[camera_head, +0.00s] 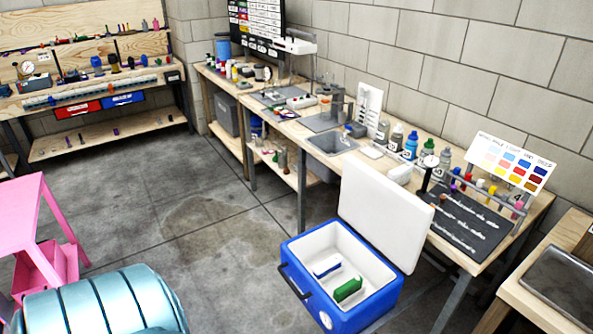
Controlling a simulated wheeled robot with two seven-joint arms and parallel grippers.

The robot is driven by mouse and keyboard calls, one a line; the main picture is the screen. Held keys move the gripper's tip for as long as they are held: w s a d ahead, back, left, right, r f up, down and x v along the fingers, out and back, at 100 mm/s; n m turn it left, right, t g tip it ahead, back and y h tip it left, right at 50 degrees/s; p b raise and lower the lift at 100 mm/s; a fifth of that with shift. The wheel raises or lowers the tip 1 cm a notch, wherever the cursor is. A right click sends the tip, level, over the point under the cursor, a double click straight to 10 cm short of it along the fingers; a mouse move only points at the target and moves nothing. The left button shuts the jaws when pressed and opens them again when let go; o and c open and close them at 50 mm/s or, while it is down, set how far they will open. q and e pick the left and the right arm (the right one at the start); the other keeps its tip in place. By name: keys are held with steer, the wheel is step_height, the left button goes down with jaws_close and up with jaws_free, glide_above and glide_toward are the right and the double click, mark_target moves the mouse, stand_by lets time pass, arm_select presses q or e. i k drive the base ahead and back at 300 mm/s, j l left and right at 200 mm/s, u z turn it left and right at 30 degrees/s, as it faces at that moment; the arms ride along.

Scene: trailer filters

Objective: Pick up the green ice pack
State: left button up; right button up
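The green ice pack (347,289) lies inside an open blue cooler (370,314) on the floor, near the right part of its white interior. It seems to stand on its long edge, with a white part along its side. A blue and white ice pack (327,266) is beside it to the left, a small gap apart. The white lid (385,214) is raised at the back of the cooler. The lower part of the green pack is partly hidden by the cooler's front wall. Neither of my grippers is in view.
A dark handle (293,281) sits on the cooler's left side. The concrete floor (200,215) between is clear.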

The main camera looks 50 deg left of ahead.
mark_target(343, 292)
steer(key=u, duration=1.4)
